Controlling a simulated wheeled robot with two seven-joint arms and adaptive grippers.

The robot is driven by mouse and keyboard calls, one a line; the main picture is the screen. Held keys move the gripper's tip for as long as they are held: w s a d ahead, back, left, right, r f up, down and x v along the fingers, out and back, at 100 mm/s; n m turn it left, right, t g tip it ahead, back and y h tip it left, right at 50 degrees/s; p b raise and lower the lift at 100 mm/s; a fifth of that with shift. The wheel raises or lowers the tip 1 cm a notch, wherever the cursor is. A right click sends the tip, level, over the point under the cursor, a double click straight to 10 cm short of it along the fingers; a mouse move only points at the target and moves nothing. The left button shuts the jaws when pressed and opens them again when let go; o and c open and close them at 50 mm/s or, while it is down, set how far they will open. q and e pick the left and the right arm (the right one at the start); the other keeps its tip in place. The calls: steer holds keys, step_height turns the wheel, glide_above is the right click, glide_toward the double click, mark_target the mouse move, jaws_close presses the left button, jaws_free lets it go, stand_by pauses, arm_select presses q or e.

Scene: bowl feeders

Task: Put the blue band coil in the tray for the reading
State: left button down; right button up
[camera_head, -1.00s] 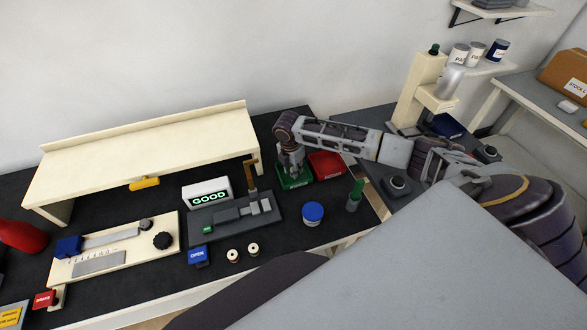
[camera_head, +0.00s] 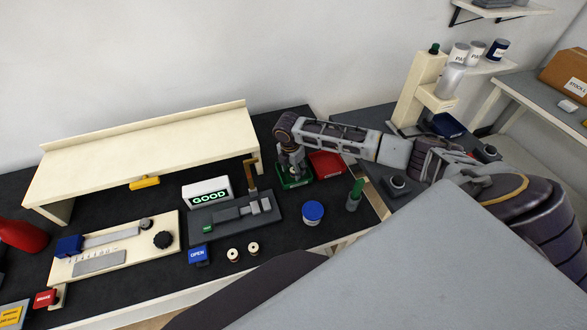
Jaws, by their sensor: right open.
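My right gripper (camera_head: 293,167) points down over the green tray (camera_head: 295,183) at the back of the dark bench. It is open, and it hides part of the tray floor. No blue band can be made out between or below its fingers at this size. The red tray (camera_head: 327,162) sits just right of the green one. The display box (camera_head: 207,190) reads GOOD, behind a grey gauge fixture (camera_head: 235,215). Two small cream coils, one left (camera_head: 233,255) and one right (camera_head: 253,248), stand in front of the fixture; their bands are unclear. My left gripper is out of view.
A blue-lidded round tub (camera_head: 312,211) and a green-handled tool in a holder (camera_head: 355,194) stand right of the fixture. A blue OPEN block (camera_head: 198,255) is at its front left. A cream shelf (camera_head: 145,150) spans the back left.

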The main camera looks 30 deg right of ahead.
step_height(320, 180, up, 12)
steer(key=a, duration=0.1)
steer(key=shift+s+a+b, duration=0.2)
steer(key=shift+b, duration=0.2)
stand_by(0.4)
steer(key=shift+r, duration=0.1)
steer(key=shift+s, duration=0.1)
stand_by(0.5)
